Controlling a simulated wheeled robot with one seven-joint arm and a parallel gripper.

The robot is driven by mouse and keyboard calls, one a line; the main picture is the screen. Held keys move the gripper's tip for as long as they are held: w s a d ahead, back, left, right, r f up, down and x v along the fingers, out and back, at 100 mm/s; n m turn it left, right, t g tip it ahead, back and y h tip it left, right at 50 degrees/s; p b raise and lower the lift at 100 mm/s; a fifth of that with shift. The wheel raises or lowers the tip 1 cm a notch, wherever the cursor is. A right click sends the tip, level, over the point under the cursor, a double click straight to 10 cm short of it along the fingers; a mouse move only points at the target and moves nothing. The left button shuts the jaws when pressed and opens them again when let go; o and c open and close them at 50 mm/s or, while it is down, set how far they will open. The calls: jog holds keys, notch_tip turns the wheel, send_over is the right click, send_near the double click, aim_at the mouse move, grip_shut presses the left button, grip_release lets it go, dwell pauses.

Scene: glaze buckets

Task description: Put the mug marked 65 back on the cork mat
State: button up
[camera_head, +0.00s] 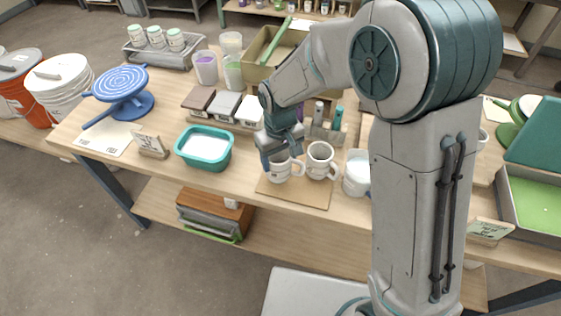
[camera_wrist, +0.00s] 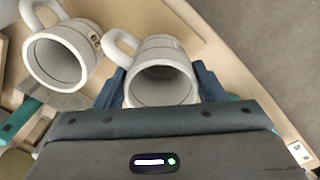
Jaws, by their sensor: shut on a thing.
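My gripper (camera_head: 275,158) is shut on a white mug (camera_head: 279,173), whose handle points right toward a second white mug (camera_head: 319,161). The held mug is upright or nearly so, over the back left part of the tan cork mat (camera_head: 299,196); I cannot tell if its base touches the mat. The second mug stands at the mat's back right. In the wrist view the held mug (camera_wrist: 160,84) sits between the blue fingers, open end toward the camera. The second mug (camera_wrist: 62,54) is beside it, with a dark mark partly showing. I cannot read either mug's number surely.
A teal tub (camera_head: 204,148) stands left of the mat, and a white container (camera_head: 356,174) stands close on its right. A tool holder (camera_head: 326,130) and glaze tiles (camera_head: 224,105) are behind. The mat's front part is bare.

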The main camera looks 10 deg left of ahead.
jog(key=shift+f, duration=1.25)
jog(key=shift+f, duration=0.1)
jog(key=o, duration=1.2)
notch_tip(320, 180, up, 12)
jog(key=shift+d+r, duration=0.1)
